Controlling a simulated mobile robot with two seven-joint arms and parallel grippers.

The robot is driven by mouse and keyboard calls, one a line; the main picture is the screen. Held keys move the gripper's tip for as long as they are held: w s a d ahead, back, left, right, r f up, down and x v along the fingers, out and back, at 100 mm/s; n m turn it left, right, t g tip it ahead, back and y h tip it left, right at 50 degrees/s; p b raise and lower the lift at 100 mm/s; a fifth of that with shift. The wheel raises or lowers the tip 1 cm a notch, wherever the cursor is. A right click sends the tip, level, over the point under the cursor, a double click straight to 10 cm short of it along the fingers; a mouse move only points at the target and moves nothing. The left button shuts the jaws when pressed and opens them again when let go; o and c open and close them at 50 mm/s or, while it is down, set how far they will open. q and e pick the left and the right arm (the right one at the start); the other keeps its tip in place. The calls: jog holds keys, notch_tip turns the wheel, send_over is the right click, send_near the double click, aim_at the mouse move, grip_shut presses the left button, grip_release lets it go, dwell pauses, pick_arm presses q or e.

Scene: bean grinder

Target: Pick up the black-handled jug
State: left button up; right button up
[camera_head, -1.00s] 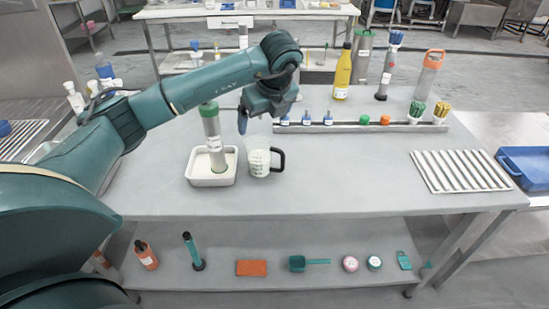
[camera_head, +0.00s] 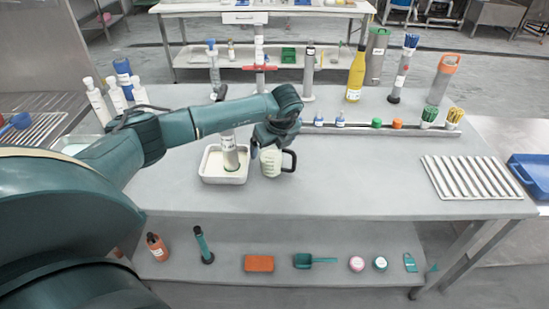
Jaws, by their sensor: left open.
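The black-handled jug (camera_head: 271,165) stands on the grey table, a pale cup with markings and a black handle (camera_head: 293,160) on its right side. My left gripper (camera_head: 262,153) is lowered over the jug from above, at its upper part. The gripper is open; one finger shows at the jug's left side, and the other is hard to make out. The wrist hides the jug's rim, and I cannot tell whether the fingers touch it. My right gripper is not in view.
A white tray (camera_head: 210,177) holding an upright grinder (camera_head: 229,152) stands close left of the jug. Behind are a rail (camera_head: 360,131) with small items and a yellow bottle (camera_head: 355,78). A ribbed rack (camera_head: 466,177) lies at right. The table between is clear.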

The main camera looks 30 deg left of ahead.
pick_arm(q)
jog(key=shift+c, duration=0.3)
jog(key=c, duration=1.4)
jog(key=shift+o, duration=0.2)
